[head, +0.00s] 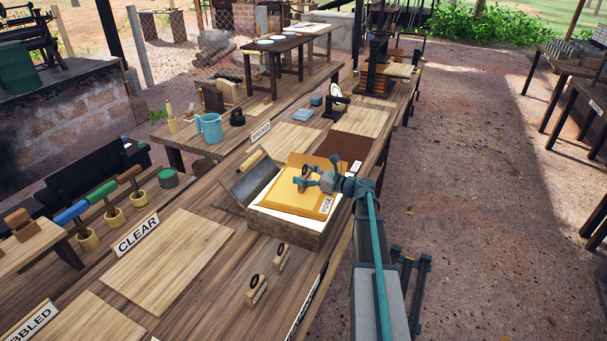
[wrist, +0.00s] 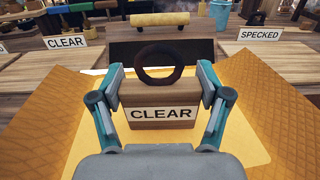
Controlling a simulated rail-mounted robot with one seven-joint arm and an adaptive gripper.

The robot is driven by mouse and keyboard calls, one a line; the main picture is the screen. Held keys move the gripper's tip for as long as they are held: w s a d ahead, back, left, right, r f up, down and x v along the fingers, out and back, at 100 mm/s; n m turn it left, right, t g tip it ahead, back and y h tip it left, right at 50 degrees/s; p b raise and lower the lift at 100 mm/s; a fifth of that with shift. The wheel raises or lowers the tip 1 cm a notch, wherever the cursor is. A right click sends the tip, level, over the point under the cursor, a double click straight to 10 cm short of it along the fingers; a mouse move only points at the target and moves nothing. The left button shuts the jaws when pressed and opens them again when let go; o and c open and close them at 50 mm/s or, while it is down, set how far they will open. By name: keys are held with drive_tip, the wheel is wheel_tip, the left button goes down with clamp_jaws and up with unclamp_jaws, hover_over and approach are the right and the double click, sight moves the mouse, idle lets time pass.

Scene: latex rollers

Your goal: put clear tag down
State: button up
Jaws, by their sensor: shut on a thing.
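My gripper (wrist: 161,84) is shut on the clear tag (wrist: 150,97), a wooden block with a dark ring on top and a white CLEAR label on its front. The tag is upright between the two fingers. It is over an amber, quilt-patterned sheet (wrist: 262,108), and I cannot tell whether it touches it. In the head view, my gripper (head: 307,184) is over the same amber sheet (head: 289,199), which lies on the open box (head: 285,231). The tag is small and partly hidden by the gripper there.
A bare board with a CLEAR sign (head: 137,235) lies left of the box. Two ring-topped tags, one nearer (head: 256,288) and one farther (head: 281,257), stand by the bench's front edge. A SPECKED sign (wrist: 260,34) stands at back right.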

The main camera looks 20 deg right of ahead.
drive_tip(key=shift+f, duration=0.15)
drive_tip(key=o, duration=1.1)
drive_tip(key=shift+r, duration=0.2)
drive_tip(key=shift+s+d+f, duration=0.1)
drive_tip(key=shift+s+d, duration=0.1)
drive_tip(key=shift+s, duration=0.05)
drive_tip(key=b+v, duration=0.4)
drive_tip(key=v, duration=0.7)
drive_tip(key=shift+s, duration=0.2)
drive_tip(key=shift+d, duration=0.1)
